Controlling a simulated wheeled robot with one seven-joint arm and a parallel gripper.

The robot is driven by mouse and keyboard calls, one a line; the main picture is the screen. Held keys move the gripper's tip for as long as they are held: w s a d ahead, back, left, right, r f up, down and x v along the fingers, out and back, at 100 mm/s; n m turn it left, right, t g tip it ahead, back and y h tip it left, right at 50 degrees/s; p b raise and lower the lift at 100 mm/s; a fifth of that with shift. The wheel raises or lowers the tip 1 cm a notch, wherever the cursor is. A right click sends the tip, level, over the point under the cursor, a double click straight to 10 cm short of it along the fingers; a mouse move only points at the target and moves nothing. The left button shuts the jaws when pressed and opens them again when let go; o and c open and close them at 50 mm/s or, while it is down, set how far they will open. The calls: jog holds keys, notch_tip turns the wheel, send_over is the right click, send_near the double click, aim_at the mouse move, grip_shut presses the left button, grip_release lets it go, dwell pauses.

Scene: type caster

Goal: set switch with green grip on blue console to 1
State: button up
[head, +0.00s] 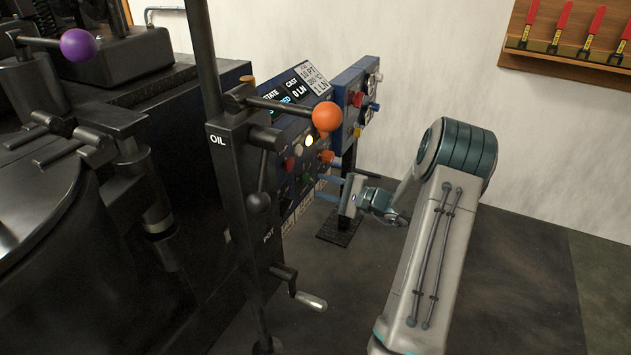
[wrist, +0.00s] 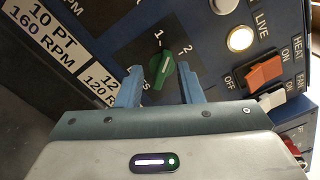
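The switch with the green grip (wrist: 172,72) sits on the face of the blue console (wrist: 105,55), with the marks 1 and 2 printed above it in the wrist view. I cannot tell clearly which mark the grip points to. My gripper (wrist: 158,67) is open, with one blue finger to the left of the green grip and one to the right. Neither finger clearly touches it. In the head view my gripper (head: 337,191) is at the front of the blue console (head: 342,84), and the black machine post partly hides the console.
An orange rocker switch (wrist: 267,73) marked HEAT and a lit white lamp (wrist: 241,38) are right of the green grip. A lever with an orange ball (head: 326,116) and a crank handle (head: 310,301) stick out left of my arm. Open floor lies to the right.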

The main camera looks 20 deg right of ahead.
jog(key=p+v, duration=0.2)
jog(key=v, duration=0.8)
jog(key=shift+d, duration=0.1)
